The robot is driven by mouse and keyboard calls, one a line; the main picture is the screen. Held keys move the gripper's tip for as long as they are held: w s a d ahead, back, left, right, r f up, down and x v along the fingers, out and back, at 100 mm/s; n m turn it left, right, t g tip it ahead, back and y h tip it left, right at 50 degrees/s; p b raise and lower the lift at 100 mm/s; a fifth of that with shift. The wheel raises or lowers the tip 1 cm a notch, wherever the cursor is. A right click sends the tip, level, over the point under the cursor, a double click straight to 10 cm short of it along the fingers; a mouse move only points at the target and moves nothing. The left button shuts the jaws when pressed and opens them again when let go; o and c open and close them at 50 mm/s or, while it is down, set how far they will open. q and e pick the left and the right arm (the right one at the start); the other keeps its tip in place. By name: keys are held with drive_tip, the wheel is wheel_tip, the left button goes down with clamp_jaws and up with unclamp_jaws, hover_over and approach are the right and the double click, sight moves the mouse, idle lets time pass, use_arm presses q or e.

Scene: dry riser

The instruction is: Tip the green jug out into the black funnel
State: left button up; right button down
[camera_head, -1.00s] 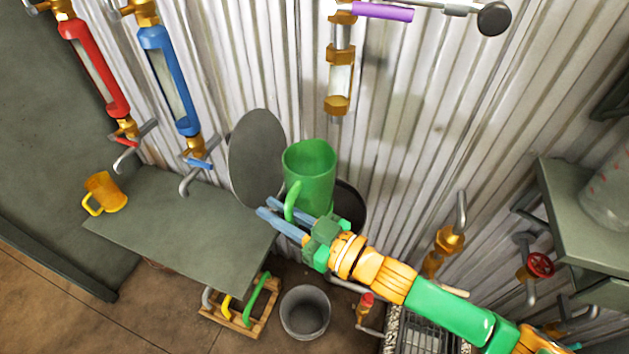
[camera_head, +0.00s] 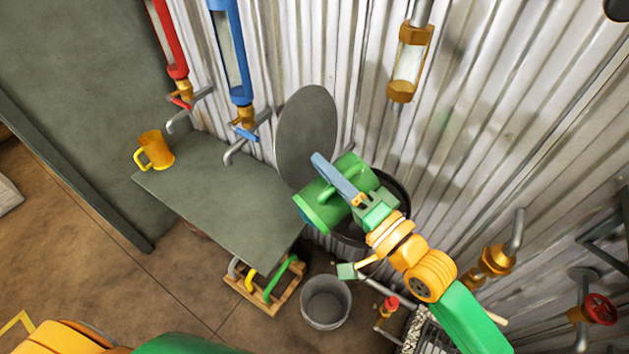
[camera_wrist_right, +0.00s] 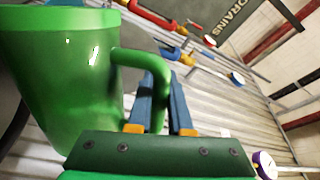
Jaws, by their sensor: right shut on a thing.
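The green jug (camera_head: 352,176) is tipped well over in the head view, with one end towards the lower left. Its contents do not show. My right gripper (camera_head: 324,168) is shut on the jug's handle; in the right wrist view the blue fingers (camera_wrist_right: 161,85) stand at the handle beside the jug's body (camera_wrist_right: 65,85). The black funnel (camera_head: 400,190) appears as a dark round opening by the wall, behind and below the jug and partly hidden by it and my gripper. My left gripper is not in view.
A round grey plate (camera_head: 306,130) stands upright beside the funnel. A grey-green bench (camera_head: 215,195) carries a yellow mug (camera_head: 157,150). Below are a grey bucket (camera_head: 325,300) and a wooden rack (camera_head: 263,295). Red (camera_head: 170,45) and blue (camera_head: 231,60) sight tubes hang on the wall.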

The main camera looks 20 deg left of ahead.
sight(353, 159)
drive_tip(key=w+d+m, duration=0.1)
drive_tip(key=w+d+f+m+b, duration=0.1)
drive_tip(key=m, duration=0.1)
drive_tip(key=shift+w+f+m+t+h, duration=0.2)
drive_tip(key=shift+w+m+t+h, duration=0.1)
drive_tip(key=shift+w+t, duration=0.1)
drive_tip(key=shift+w+d+r+m+b, duration=0.15)
drive_tip(key=shift+w+d+m+b, duration=0.25)
drive_tip(key=shift+w+d+m, duration=0.6)
drive_tip(key=shift+w+d+r+m+t+h, duration=0.2)
drive_tip(key=shift+w+d+m, duration=0.3)
drive_tip(key=shift+w+m, duration=0.35)
drive_tip(key=shift+w+d+r+m+t+h, duration=0.1)
drive_tip(key=shift+w+d+r+m+t, duration=0.1)
drive_tip(key=shift+w+d+m, duration=0.6)
drive_tip(key=shift+s+a+m, duration=0.2)
drive_tip(key=shift+a+m, duration=0.05)
drive_tip(key=shift+a, duration=0.1)
